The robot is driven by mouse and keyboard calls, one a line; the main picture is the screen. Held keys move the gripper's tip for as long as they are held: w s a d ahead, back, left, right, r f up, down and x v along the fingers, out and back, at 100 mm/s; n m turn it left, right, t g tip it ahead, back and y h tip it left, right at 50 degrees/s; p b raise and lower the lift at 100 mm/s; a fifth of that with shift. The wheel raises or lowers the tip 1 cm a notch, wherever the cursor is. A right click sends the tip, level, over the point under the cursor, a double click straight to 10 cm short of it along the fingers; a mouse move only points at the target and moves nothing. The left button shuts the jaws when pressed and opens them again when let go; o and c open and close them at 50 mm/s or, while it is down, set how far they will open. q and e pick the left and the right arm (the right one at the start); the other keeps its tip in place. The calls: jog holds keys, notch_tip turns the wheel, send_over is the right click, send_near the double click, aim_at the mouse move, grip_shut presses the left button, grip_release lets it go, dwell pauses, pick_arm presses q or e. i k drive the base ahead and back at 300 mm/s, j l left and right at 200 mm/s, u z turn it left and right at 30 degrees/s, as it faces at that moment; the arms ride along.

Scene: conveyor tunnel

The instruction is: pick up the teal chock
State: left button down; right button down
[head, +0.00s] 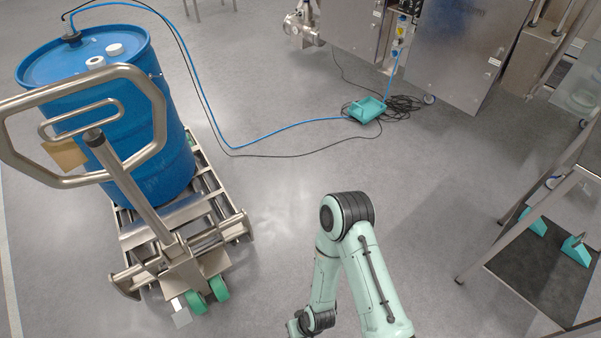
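Two teal chocks show at the right edge of the head view. One teal chock (533,222) and a second teal chock (576,248) stand a little apart on the dark mat of a low shelf (545,280). The shelf's steel frame passes close in front of them. One of my pale green arms rises from the bottom edge, with its elbow near the middle and its lower part bent down to the left. Neither of my grippers is in view. I see nothing held.
A blue drum (150,150) stands on a steel trolley (190,225) at the left. Steel cabinets (460,50) stand at the back. The grey floor between trolley and shelf is clear.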

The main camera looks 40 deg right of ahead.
aim_at(538, 227)
jog(key=z, duration=3.25)
